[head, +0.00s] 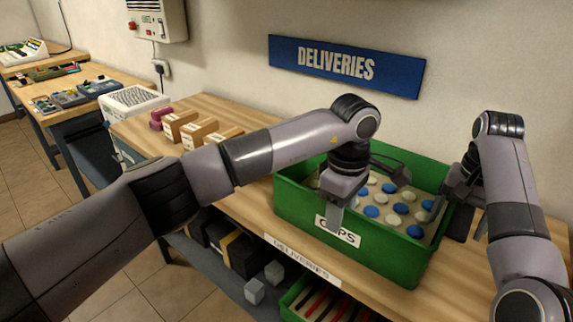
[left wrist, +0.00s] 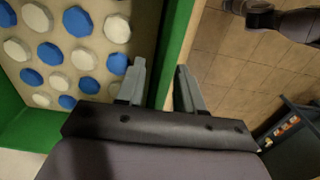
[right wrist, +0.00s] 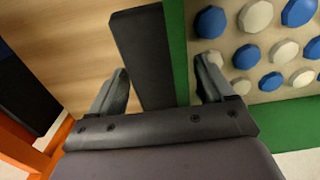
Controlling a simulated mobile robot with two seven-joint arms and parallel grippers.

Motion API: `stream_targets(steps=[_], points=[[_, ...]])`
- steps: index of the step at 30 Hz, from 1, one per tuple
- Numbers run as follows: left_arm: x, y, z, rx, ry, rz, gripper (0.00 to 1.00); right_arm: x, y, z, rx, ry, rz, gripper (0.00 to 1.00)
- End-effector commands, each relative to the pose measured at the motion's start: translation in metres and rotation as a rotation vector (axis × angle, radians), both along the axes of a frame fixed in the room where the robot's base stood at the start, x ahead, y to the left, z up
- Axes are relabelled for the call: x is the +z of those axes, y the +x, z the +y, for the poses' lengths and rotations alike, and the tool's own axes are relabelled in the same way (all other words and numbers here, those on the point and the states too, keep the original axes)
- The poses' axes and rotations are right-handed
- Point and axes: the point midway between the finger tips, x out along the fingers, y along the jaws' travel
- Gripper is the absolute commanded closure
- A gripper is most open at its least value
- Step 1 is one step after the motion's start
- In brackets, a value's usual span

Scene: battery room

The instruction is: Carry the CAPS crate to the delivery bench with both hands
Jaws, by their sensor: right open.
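The green CAPS crate (head: 290,205), holding several blue and white caps, stands on the wooden delivery bench (head: 240,200) below the DELIVERIES sign (head: 345,66). My left gripper (head: 338,215) is open at the crate's near wall, by the CAPS label. In the left wrist view its fingers (left wrist: 162,85) are on either side of the green wall (left wrist: 180,35), with gaps showing. My right gripper (head: 447,200) is open at the crate's right wall. In the right wrist view its fingers (right wrist: 165,88) straddle that wall (right wrist: 178,70) and a dark bar (right wrist: 143,55) outside it.
Small cardboard boxes (head: 190,130) stand on the bench left of the crate. A second green crate (head: 300,305) and dark boxes (head: 235,252) are on the lower shelf. Another workbench (head: 60,120) with equipment stands at the left. Bench top is clear right of the crate.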

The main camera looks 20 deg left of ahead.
Motion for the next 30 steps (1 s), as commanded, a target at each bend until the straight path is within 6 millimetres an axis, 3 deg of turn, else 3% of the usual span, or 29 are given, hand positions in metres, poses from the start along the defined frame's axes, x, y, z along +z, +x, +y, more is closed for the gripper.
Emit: stream_targets(steps=[6, 12, 20, 30], points=[[0.05, 0.001, 0.0, -0.001, 0.0, -0.005, 0.64, 0.0, 0.0, 0.0, 0.0, 0.0, 0.0, 0.19], [0.08, 0.0, 0.0, 0.0, 0.0, -0.003, 0.64, 0.0, 0.0, 0.0, 0.0, 0.0, 0.0, 0.19], [0.091, 0.0, 0.0, -0.001, 0.001, 0.0, 0.64, 0.011, 0.001, 0.0, 0.0, 0.0, -0.003, 0.19], [0.09, 0.0, 0.0, -0.001, 0.0, -0.001, 0.64, 0.074, 0.0, 0.002, 0.002, 0.004, -0.004, 0.19]])
